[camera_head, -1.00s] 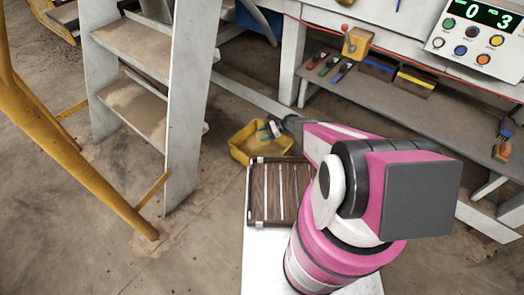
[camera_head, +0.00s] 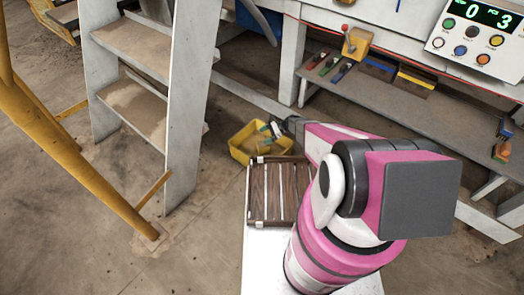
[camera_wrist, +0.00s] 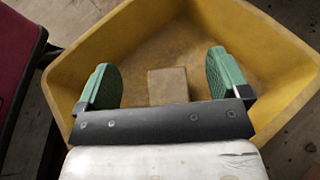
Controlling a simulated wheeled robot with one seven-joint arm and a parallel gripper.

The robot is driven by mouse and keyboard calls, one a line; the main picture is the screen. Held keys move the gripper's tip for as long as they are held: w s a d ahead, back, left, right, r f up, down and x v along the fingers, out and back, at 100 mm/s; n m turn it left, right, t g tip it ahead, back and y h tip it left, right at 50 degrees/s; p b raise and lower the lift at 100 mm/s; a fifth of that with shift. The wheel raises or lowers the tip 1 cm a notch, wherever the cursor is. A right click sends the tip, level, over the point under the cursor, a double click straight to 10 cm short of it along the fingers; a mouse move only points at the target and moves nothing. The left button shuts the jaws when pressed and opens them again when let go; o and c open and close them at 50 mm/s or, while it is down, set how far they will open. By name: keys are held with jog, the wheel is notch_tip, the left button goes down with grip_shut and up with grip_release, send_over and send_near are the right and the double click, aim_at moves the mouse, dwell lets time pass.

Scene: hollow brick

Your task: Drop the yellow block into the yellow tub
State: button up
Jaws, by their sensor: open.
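The yellow tub (camera_head: 240,155) stands on the floor beyond the wooden slatted crate in the head view. It fills most of the wrist view (camera_wrist: 290,100). A yellowish-brown block (camera_wrist: 168,86) shows inside the tub in the wrist view, low between my fingers and apart from both. My gripper (camera_wrist: 165,78) is open with its green fingers spread over the tub. In the head view my gripper (camera_head: 270,129) is above the tub's opening. The block cannot be made out clearly in the head view.
The slatted crate (camera_head: 259,192) lies close to the tub's near side. A white step ladder (camera_head: 188,110) stands to the left, with a yellow rail (camera_head: 75,145) further left. A workbench with a shelf (camera_head: 420,115) is on the right.

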jog(key=v, duration=0.9)
jog(key=shift+d+r, duration=0.2)
jog(key=shift+d, duration=0.05)
